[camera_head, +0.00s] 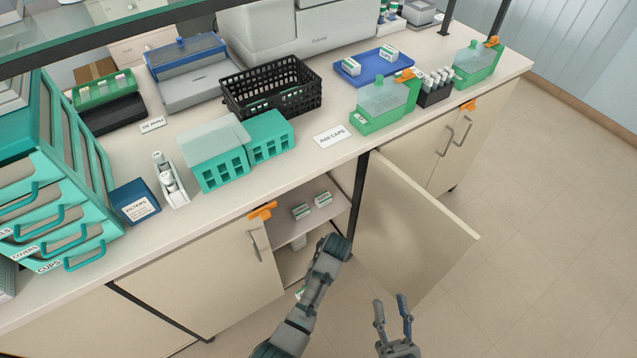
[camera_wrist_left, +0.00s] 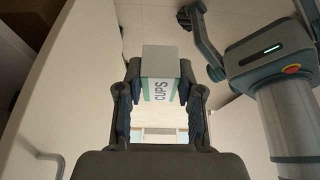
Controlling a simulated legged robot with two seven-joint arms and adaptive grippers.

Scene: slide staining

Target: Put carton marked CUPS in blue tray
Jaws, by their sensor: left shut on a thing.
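The carton marked CUPS (camera_wrist_left: 158,65), white with green, is between the fingers of my left gripper (camera_wrist_left: 160,88), which is shut on it. In the head view my left arm hides most of that gripper. A small white-and-green bit (camera_head: 299,292) shows beside the arm, low in front of the cupboard. The blue tray (camera_head: 372,76) lies on the counter at the back, with two white-and-green cartons (camera_head: 351,66) (camera_head: 389,53) on it. My right gripper (camera_head: 393,308) is open and empty above the floor at the bottom.
The cupboard door (camera_head: 415,230) stands open to the right of my left arm. Two cartons (camera_head: 301,211) (camera_head: 323,199) lie on the cupboard shelf. A black basket (camera_head: 270,90), teal racks (camera_head: 268,136) and green containers (camera_head: 380,108) stand on the counter in front of and beside the tray.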

